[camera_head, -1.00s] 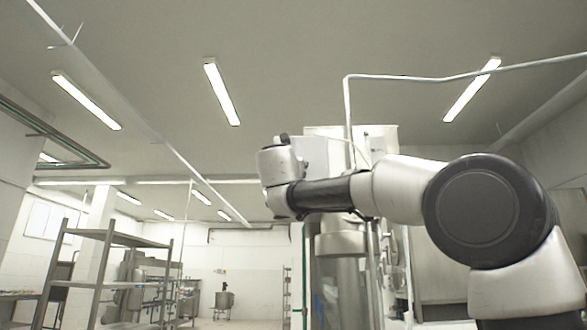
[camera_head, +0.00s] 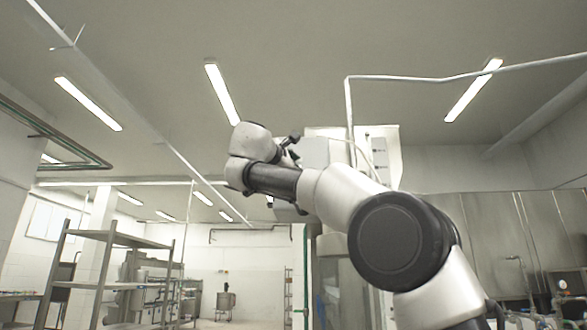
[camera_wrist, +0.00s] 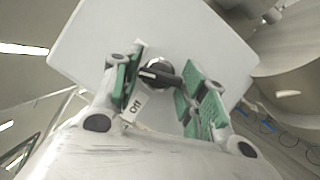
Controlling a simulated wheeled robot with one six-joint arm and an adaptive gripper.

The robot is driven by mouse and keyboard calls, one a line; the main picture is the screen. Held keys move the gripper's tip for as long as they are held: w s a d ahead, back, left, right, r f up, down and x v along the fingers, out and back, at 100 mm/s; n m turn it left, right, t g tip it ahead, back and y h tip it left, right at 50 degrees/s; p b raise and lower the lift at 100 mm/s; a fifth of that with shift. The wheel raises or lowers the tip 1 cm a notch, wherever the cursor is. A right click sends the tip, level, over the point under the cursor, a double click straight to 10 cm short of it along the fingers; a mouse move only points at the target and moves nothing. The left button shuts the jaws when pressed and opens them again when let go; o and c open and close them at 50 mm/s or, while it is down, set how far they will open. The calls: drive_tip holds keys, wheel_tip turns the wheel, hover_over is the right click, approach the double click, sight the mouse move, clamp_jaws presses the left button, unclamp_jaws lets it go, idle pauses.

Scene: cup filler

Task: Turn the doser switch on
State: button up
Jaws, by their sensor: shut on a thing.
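The doser switch is a black rotary knob (camera_wrist: 158,72) on a white panel (camera_wrist: 150,35), seen in the wrist view. Its dark handle lies slanted, running from upper left to lower right. My gripper (camera_wrist: 163,92) has green-padded fingers on either side of the knob and is shut on it. The contact itself is partly hidden by the fingers. A small white label (camera_wrist: 132,106) with dark letters sits below and left of the knob. In the head view my arm hides the switch.
A white cabinet (camera_head: 385,150) stands behind my arm in the head view. A grey shelf rack (camera_head: 105,240) stands at the left. Steel equipment with a gauge (camera_head: 562,285) is at the right. Blue-ringed parts (camera_wrist: 268,127) show at the right of the wrist view.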

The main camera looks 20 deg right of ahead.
drive_tip(key=shift+m+g+y, duration=0.3)
drive_tip(key=shift+m+g, duration=0.5)
drive_tip(key=shift+m, duration=1.2)
drive_tip(key=o, duration=1)
drive_tip(key=v, duration=1.2)
drive_tip(key=shift+d+r, duration=0.1)
